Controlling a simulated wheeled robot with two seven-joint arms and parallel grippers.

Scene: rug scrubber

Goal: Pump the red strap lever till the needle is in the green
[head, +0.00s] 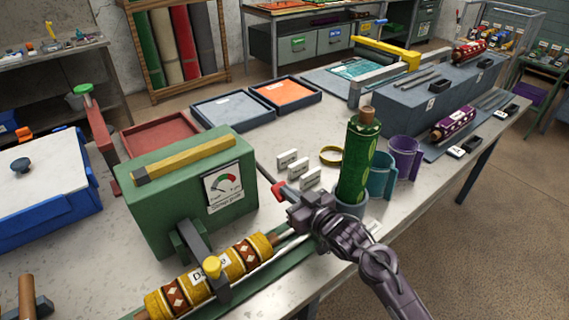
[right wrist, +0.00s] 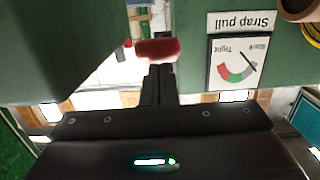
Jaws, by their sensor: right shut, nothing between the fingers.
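The red strap lever handle (head: 279,189) sticks out at the right side of the green machine box (head: 150,215). It also shows in the right wrist view (right wrist: 158,50), just past my fingertips. My right gripper (head: 292,197) is shut and empty, its tips at the handle; I cannot tell whether they touch it. The gauge (head: 223,186) is on the box front. A patterned yellow roll (head: 180,292) lies before the box. My left gripper is not in view.
A green bottle-like roll (head: 359,160) stands in a cup right behind my right gripper. Teal (head: 381,178) and purple (head: 405,158) cups stand beside it. Small white label blocks (head: 286,160) and a yellow ring (head: 330,155) lie on the table behind the lever.

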